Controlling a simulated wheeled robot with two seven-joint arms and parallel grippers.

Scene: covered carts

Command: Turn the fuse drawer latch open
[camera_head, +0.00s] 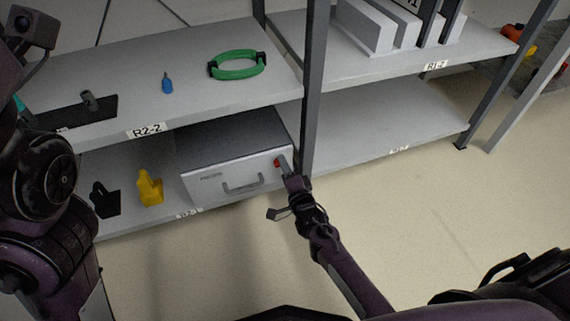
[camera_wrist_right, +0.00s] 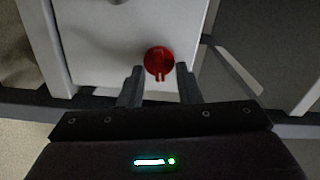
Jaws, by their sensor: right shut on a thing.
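The fuse drawer (camera_head: 215,178) is a grey box with a pale front on the lower shelf, and it looks closed. It has a grey bar handle (camera_head: 243,188) on its front. The red latch (camera_head: 277,163) sits at the front's upper right corner; it is a round red knob (camera_wrist_right: 159,61) in the right wrist view. My right gripper (camera_head: 282,164) reaches the latch from the front. Its two fingers (camera_wrist_right: 159,82) stand on either side of the latch's lower part and are shut on it. My left arm is at the left edge; its gripper does not show.
A dark upright post (camera_head: 314,90) stands just right of the drawer. A yellow object (camera_head: 149,188) and a black one (camera_head: 104,199) stand left of it. A green ring (camera_head: 238,66) and a blue item (camera_head: 167,84) are on the shelf above. The floor in front is clear.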

